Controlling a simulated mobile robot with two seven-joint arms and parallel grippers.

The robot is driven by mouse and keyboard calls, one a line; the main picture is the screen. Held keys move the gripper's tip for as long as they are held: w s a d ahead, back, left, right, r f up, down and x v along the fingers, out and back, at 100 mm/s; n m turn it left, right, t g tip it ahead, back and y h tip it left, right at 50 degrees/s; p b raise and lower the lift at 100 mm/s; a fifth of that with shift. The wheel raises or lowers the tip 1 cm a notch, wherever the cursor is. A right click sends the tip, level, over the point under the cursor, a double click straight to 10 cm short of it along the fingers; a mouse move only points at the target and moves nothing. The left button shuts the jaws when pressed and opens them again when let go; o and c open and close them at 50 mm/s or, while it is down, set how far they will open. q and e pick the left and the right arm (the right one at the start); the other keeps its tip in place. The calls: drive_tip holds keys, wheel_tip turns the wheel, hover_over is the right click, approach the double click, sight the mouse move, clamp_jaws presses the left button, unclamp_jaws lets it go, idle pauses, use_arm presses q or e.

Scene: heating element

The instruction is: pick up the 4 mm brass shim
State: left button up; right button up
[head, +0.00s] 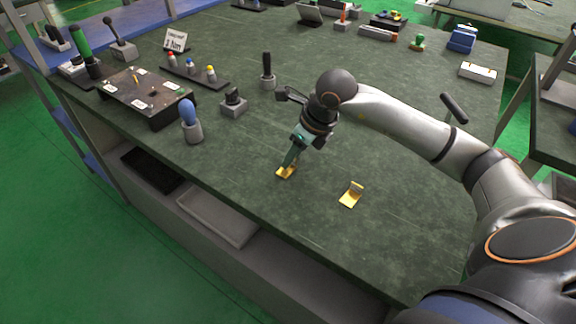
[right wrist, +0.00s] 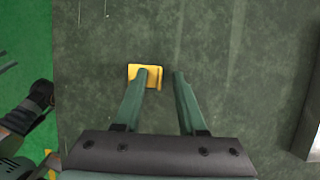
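Two small brass pieces lie on the dark green bench top. One brass shim (head: 286,173) is at the tips of my right gripper (head: 292,164). The other brass piece (head: 351,194), with a raised tab, lies apart to the right. I cannot read which one is 4 mm. In the right wrist view a brass shim (right wrist: 134,73) lies partly under the left finger. My left gripper does not show.
A blue-topped tool in a grey holder (head: 191,124) stands left of the gripper. A grey block with a dark knob (head: 233,103) and a black-handled tool (head: 267,72) stand behind. A dark fixture plate (head: 148,95) is farther left. The bench front is clear around the brass pieces.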

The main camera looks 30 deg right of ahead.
clamp_jaws()
idle(1.4)
